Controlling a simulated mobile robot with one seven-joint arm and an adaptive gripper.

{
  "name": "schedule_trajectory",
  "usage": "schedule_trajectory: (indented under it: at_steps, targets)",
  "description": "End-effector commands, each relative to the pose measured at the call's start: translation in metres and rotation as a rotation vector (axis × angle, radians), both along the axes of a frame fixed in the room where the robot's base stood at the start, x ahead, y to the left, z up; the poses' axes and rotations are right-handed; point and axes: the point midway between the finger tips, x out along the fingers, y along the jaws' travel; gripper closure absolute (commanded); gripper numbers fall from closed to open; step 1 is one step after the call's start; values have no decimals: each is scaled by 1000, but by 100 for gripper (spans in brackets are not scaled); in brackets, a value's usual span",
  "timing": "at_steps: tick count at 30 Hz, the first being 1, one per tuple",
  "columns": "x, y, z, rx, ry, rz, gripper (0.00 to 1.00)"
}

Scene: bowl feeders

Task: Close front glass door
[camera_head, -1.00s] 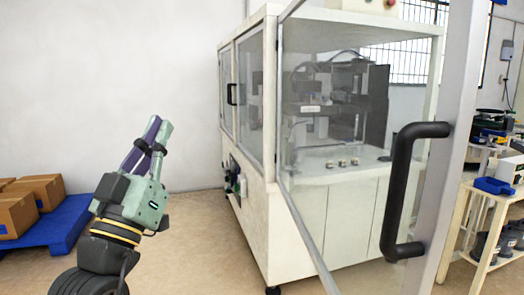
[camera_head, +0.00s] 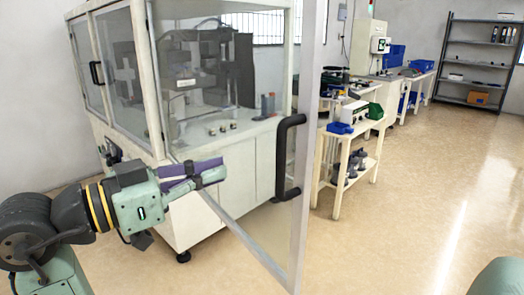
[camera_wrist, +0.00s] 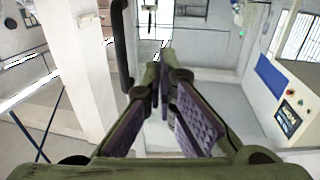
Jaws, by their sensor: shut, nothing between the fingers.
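The front glass door (camera_head: 305,130) of the white machine stands open, swung out toward me, with its grey frame upright on the right. Its black handle (camera_head: 286,158) is on that frame edge. My gripper (camera_head: 222,171) is left of the handle, at about its height, pointing right, and overlaps the door's glass in the picture. How far it is from the glass is hard to tell. The purple-padded fingers are shut with nothing between them. In the wrist view a black upright bar, likely the handle (camera_wrist: 123,42), shows just left of the fingers (camera_wrist: 165,75).
The white machine cabinet (camera_head: 210,205) stands behind the door, with small parts on its inner deck. A wooden cart (camera_head: 340,160) with blue and green bins stands right of the door. A grey shelf (camera_head: 483,65) is at the back right.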

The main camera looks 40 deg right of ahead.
Motion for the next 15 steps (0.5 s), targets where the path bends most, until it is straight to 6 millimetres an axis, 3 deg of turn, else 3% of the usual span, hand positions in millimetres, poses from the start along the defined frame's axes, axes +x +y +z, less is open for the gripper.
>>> schedule_trajectory:
  at_steps: [9,15]
  targets:
    - [-8,-69,3,0,1,-3,100]
    - [-10,-96,2,-1,1,0,100]
